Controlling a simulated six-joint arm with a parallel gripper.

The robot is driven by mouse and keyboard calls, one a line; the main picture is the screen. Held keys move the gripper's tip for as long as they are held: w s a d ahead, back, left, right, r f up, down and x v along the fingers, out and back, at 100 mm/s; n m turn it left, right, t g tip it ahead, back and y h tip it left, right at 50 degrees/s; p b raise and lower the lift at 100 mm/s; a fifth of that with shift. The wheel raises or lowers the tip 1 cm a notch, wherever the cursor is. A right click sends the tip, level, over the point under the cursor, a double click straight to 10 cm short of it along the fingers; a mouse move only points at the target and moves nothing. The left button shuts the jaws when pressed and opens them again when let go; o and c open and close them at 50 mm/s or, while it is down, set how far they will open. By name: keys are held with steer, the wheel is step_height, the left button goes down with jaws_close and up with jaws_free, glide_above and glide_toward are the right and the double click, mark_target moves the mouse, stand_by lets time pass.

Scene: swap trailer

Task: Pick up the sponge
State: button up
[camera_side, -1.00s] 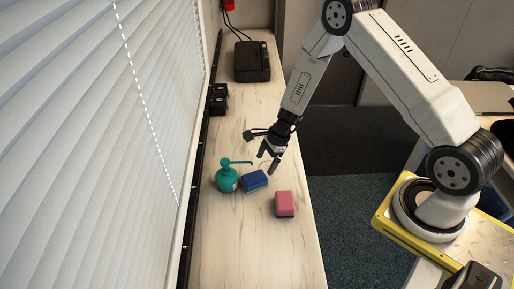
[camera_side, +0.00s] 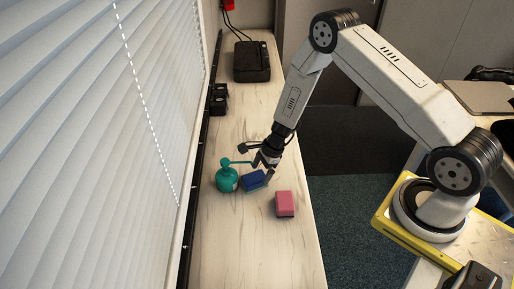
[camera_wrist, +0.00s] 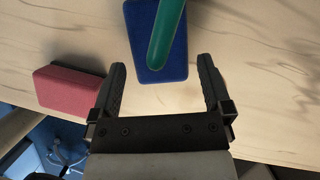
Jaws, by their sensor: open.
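A blue sponge (camera_side: 251,182) lies on the wooden counter, right beside a teal pump bottle (camera_side: 226,179). A pink sponge with a dark underside (camera_side: 285,203) lies to the right and nearer the camera. My gripper (camera_side: 262,171) is open and empty, above and beside the blue sponge. In the wrist view the open fingers (camera_wrist: 163,78) point toward the blue sponge (camera_wrist: 181,60), whose near end lies between and just ahead of the tips. The bottle's green spout (camera_wrist: 167,32) covers part of that sponge. The pink sponge (camera_wrist: 70,91) lies left of the left finger.
The wooden counter (camera_side: 250,250) is clear toward the camera. A black box (camera_side: 251,62) and a small dark object (camera_side: 218,98) stand farther back. Window blinds (camera_side: 90,130) border the left side. The counter's right edge drops to the floor.

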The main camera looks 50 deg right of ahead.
mark_target(259, 176)
steer(key=shift+x, duration=1.55)
steer(key=c, duration=1.2)
steer(key=shift+o, duration=0.2)
steer(key=shift+r, duration=0.2)
steer(key=shift+r, duration=1.15)
steer(key=s+d, duration=0.2)
steer(key=d, duration=0.3)
steer(key=s+d, duration=0.2)
steer(key=d, duration=0.4)
steer(key=s+d, duration=0.3)
steer(key=d, duration=0.2)
steer(key=shift+d+r, duration=0.35)
steer(key=shift+r, duration=0.05)
steer(key=shift+w, duration=0.1)
